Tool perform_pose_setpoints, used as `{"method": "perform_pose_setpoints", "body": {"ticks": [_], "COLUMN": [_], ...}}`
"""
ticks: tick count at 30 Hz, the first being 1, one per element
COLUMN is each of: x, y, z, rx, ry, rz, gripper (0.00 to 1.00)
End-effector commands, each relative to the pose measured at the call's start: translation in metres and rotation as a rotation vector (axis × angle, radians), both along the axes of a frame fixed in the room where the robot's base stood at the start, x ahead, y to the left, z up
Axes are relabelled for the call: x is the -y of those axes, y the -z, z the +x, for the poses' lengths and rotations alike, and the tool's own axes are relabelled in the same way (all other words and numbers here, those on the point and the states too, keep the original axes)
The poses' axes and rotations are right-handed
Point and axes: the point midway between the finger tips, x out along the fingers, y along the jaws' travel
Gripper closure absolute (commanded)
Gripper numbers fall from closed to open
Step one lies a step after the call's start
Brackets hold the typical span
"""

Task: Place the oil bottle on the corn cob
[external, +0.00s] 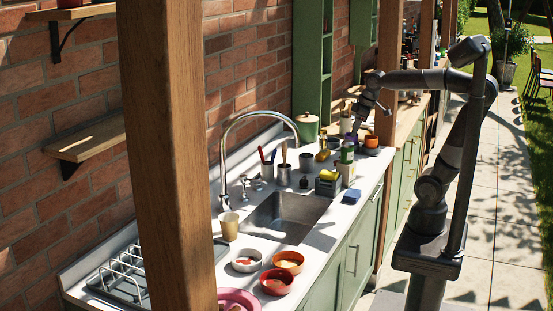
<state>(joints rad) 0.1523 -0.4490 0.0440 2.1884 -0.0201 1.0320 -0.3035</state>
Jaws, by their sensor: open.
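My gripper (358,126) hangs from the arm above the far part of the counter, past the sink, with its jaws open. It is small and partly lost against the clutter, and I see nothing clearly held. A small amber-yellow thing (322,154) stands below and left of it; it may be the oil bottle, but I cannot tell. I cannot make out the corn cob for certain. Several items behind and below my gripper overlap in this view.
A sink (287,216) with a tall curved faucet (228,135) lies nearer the camera. A caddy (328,187) with a yellow item, a white-and-green bottle (347,168) and an orange cup (371,141) crowd the counter. Bowls (246,261) stand in front. A wooden post (165,150) hides part.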

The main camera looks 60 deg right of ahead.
Motion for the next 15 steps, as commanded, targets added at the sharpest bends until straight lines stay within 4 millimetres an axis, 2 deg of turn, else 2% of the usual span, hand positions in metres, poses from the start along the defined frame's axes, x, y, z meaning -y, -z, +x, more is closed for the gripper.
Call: {"method": "perform_pose_setpoints", "body": {"ticks": [1, 6, 10, 15], "x": [-0.009, -0.027, -0.034, -0.037], "y": [0.007, 0.032, 0.047, 0.055], "z": [-0.017, -0.059, -0.078, -0.087], "rx": [0.025, 0.091, 0.122, 0.135], "ry": [0.021, 0.103, 0.142, 0.165], "rz": [0.019, 0.092, 0.135, 0.159], "gripper": [0.41, 0.41, 0.41, 0.41]}}
